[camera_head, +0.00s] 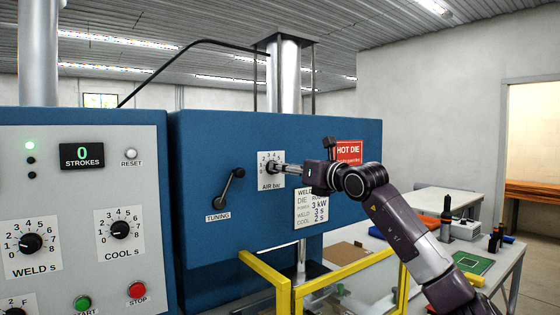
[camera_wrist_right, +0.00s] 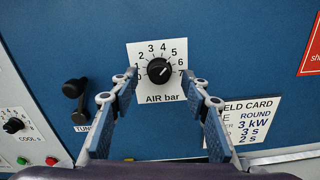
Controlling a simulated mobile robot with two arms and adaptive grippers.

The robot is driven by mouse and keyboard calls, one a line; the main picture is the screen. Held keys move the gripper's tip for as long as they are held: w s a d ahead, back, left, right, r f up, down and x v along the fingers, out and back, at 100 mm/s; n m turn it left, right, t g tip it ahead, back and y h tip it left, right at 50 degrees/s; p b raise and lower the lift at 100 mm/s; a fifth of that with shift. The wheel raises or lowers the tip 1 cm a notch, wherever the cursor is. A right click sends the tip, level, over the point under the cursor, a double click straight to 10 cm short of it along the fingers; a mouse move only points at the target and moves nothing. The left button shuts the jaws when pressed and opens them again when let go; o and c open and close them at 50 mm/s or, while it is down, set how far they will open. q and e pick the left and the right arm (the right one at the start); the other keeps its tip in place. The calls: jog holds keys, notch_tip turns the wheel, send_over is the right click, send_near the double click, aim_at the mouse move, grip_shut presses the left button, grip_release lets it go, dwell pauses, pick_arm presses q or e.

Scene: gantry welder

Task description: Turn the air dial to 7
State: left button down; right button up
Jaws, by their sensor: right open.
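The air dial is a round black knob (camera_wrist_right: 159,70) on a white plate marked 0 to 7 and "AIR bar", on the blue machine front. In the right wrist view its pale pointer mark seems to lie toward the upper right, but the exact number is hard to read. My right gripper (camera_wrist_right: 160,78) is open, its fingertips on either side of the knob with gaps showing. In the head view the gripper (camera_head: 285,169) reaches the plate (camera_head: 265,180) from the right and partly covers the dial. My left gripper is not in view.
A tuning crank (camera_head: 228,186) sits left of the dial. A weld card (camera_head: 311,208) and a red hot-die sign (camera_head: 349,152) are at the right. The control panel (camera_head: 82,180) with weld and cool dials stands left. Yellow rails (camera_head: 268,272) stand below.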

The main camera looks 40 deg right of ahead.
jog(key=w+p, duration=0.1)
jog(key=w, duration=0.2)
jog(key=shift+w+d+f, duration=0.1)
jog(key=shift+w+d, duration=0.05)
jog(key=c, duration=1.2)
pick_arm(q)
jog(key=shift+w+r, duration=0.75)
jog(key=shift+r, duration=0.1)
pick_arm(e)
jog(key=shift+o, duration=0.2)
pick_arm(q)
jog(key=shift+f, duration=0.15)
pick_arm(e)
jog(key=shift+f+m, duration=0.1)
jog(key=shift+m, duration=0.2)
pick_arm(q)
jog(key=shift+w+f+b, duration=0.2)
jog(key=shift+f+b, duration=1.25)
jog(key=shift+b, duration=0.2)
pick_arm(e)
jog(key=shift+d+m, duration=0.1)
jog(key=shift+m, duration=5.6)
